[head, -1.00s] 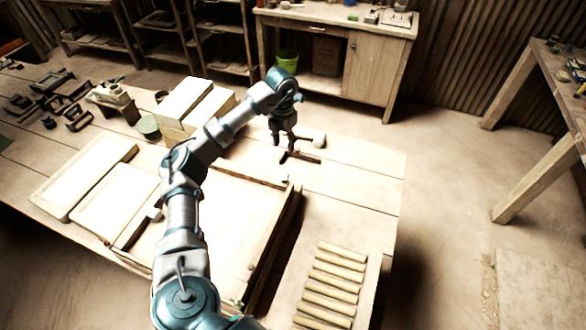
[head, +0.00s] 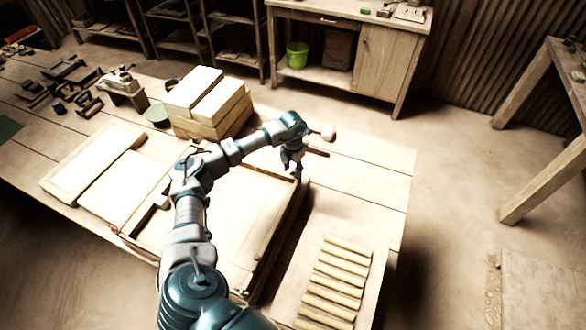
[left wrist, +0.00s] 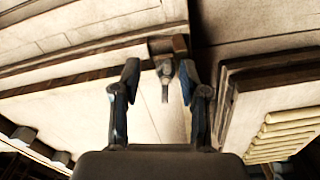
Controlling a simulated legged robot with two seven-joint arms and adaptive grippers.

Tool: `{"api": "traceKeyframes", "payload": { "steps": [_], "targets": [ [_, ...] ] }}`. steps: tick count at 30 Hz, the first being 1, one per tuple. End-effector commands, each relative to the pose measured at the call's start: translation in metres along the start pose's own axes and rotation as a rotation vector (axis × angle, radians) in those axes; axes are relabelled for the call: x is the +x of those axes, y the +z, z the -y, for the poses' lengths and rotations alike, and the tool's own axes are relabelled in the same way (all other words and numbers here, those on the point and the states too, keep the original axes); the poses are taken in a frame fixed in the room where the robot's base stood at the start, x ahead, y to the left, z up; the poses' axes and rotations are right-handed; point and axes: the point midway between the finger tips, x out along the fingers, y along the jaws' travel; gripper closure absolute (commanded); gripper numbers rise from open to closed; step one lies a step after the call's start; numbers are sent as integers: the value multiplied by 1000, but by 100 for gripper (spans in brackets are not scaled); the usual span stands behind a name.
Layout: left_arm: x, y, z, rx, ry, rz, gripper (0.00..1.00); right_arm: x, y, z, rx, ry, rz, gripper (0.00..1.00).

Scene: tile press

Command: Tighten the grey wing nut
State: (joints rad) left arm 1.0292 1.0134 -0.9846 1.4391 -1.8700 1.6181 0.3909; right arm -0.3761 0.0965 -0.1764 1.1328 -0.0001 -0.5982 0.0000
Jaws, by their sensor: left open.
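The tile press, a wide wooden frame with a pale flat bed (head: 240,215), lies on the workbench. A small grey part that looks like the wing nut (left wrist: 165,78) sits at the press's far edge, beside a brown block, in the left wrist view. My left gripper (left wrist: 160,72) is open, with a finger on either side of the grey part in the picture; I cannot tell whether they touch it. In the head view my left gripper (head: 297,172) points down at the press's far right corner, where I cannot make out the nut. My right gripper is not in view.
A mallet with a pale head (head: 328,132) lies just beyond the gripper. Stacked wooden blocks (head: 210,105) stand to the left. A rack of rounded tiles (head: 335,280) lies at the right. The bench's far right (head: 370,180) is clear.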

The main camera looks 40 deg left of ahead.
Motion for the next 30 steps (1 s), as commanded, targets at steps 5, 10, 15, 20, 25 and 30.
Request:
{"api": "traceKeyframes", "payload": {
  "steps": [5, 10, 15, 20, 25, 30],
  "targets": [
    [-1, 0, 2, 1, 2, 1, 56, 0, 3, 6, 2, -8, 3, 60],
    [-1, 0, 2, 1, 2, 1, 89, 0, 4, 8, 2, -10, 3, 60],
    [0, 0, 2, 2, -1, 1, 100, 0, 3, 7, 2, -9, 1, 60],
    [0, 0, 1, 11, -2, 1, 100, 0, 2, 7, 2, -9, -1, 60],
    [0, 1, 1, 60, 0, 0, 100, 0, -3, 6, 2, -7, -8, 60],
    [0, 1, 0, 161, 0, 0, 100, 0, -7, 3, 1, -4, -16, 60]
  ]
}}
